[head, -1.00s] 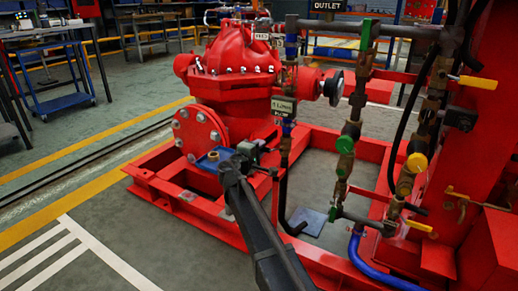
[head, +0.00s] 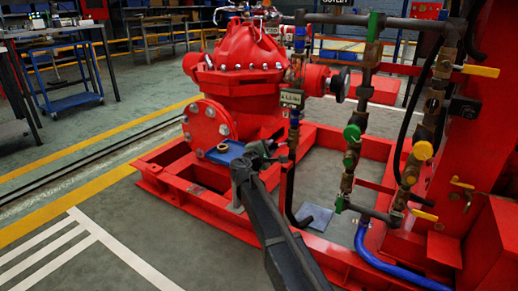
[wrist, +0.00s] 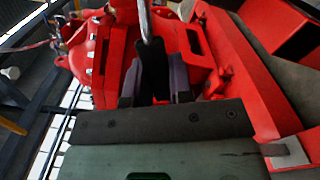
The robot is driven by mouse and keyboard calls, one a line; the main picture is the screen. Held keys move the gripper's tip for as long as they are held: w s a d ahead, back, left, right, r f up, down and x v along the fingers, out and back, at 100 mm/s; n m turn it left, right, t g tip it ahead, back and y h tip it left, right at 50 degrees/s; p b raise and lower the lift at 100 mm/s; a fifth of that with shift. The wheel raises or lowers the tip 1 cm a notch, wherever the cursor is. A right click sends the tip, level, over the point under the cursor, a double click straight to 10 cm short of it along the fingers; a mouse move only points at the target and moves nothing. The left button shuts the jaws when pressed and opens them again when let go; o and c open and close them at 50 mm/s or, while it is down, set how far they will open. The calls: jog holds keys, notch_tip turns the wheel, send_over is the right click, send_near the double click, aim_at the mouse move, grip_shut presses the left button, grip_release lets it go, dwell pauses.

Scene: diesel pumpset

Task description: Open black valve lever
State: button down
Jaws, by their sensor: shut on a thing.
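The black valve lever (wrist: 153,66) shows in the wrist view between the two fingers of my gripper (wrist: 155,88). The fingers are shut on it from both sides. In the head view my gripper (head: 272,152) is at the thin vertical pipe (head: 293,135), below a small labelled tag (head: 291,98). There the lever is too small and dark to separate from the fingers.
The red pump (head: 240,75) stands behind my gripper on a red frame (head: 335,138). Pipes with green, yellow and orange-yellow handles (head: 423,151) stand to the right. Open floor is at the left.

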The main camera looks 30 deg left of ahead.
jog(key=c, duration=1)
grip_release()
jog(key=s, duration=1)
jog(key=shift+s+a, duration=0.35)
jog(key=shift+a, duration=0.1)
jog(key=shift+c, duration=0.5)
